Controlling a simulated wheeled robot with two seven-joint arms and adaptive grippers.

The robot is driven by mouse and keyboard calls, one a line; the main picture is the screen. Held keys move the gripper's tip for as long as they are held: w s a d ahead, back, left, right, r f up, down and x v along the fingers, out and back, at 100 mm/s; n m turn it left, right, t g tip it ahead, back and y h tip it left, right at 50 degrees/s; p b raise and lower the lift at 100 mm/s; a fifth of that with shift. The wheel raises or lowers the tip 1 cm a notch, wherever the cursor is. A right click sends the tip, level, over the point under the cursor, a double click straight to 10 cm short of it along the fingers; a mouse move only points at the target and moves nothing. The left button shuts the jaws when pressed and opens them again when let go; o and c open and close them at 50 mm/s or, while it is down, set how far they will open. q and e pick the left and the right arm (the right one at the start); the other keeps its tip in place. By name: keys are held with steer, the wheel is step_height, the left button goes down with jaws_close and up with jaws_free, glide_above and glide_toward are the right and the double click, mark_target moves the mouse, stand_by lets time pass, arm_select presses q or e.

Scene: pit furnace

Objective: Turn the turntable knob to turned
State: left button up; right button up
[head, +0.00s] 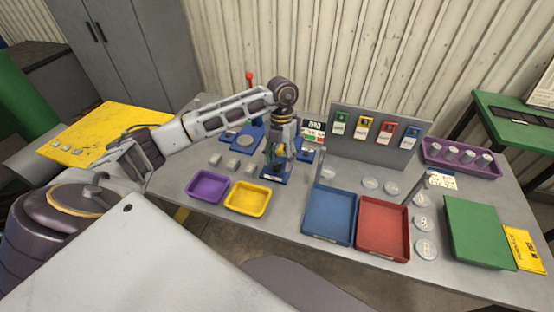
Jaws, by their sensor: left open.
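My left gripper (279,154) points down over a small blue-based fixture (273,179) at the middle of the grey bench. Its fingers are apart. A bit of yellow shows between or behind them, too small to make out. The turntable knob cannot be told apart clearly; the gripper covers most of the fixture's top. Whether the fingers touch anything there cannot be told. My right gripper is not in view.
A purple tray (192,194) and a yellow tray (234,204) stand in front of the fixture. A blue tray (312,231) and a red tray (365,244) lie to the right. A grey upright panel (348,149) with coloured tags stands behind. Small grey blocks (232,164) sit left of the gripper.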

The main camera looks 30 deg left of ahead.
mark_target(277, 164)
arm_select(q)
steer(key=w+a+r+n+t+y+p, duration=0.1)
steer(key=w+a+r+n+t, duration=0.1)
steer(key=w+a+r+n, duration=0.2)
steer(key=shift+w+n+t+p, duration=0.35)
steer(key=shift+w+n, duration=0.1)
steer(key=shift+n, duration=0.55)
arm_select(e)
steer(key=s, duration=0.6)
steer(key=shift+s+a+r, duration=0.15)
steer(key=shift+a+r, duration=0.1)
arm_select(q)
steer(key=shift+f, duration=0.15)
steer(key=shift+f+p, duration=1)
steer(key=shift+f, duration=5.8)
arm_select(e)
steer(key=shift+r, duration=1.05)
arm_select(q)
steer(key=shift+c, duration=0.5)
